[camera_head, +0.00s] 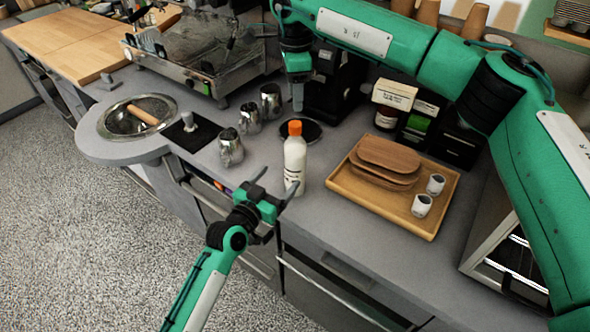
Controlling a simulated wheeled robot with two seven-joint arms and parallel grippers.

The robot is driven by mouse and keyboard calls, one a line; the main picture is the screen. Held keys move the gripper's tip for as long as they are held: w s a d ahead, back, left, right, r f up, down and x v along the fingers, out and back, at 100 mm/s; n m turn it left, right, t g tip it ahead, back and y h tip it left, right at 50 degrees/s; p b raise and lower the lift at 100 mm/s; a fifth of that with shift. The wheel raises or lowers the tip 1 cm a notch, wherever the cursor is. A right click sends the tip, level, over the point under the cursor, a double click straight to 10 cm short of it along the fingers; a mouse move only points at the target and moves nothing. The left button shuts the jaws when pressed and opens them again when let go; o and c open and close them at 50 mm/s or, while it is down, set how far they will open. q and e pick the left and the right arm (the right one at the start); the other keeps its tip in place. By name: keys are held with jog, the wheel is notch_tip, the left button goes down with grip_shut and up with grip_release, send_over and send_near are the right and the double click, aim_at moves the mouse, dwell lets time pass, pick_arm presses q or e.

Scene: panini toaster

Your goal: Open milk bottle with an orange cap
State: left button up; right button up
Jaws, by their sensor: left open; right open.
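The white milk bottle (294,163) stands upright near the front edge of the grey counter, with its orange cap (295,128) on top. My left gripper (274,185) is open just in front of and to the left of the bottle's lower part, its fingers pointing toward it. Whether a finger touches the bottle I cannot tell. My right gripper (298,106) hangs from above, pointing down, just behind and above the orange cap in the picture. It is seen edge-on, and nothing shows between its fingers.
Several metal pitchers (249,119) stand left of the bottle. A wooden tray (440,202) with brown boards (385,160) and two small cups (421,206) is to the right. Behind are an espresso machine (215,50) and boxes (395,94). The counter's front edge is close to the bottle.

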aim_at(299, 155)
pick_arm(q)
jog(key=x, duration=1.1)
jog(key=shift+w+d, duration=0.15)
jog(key=shift+d, duration=0.05)
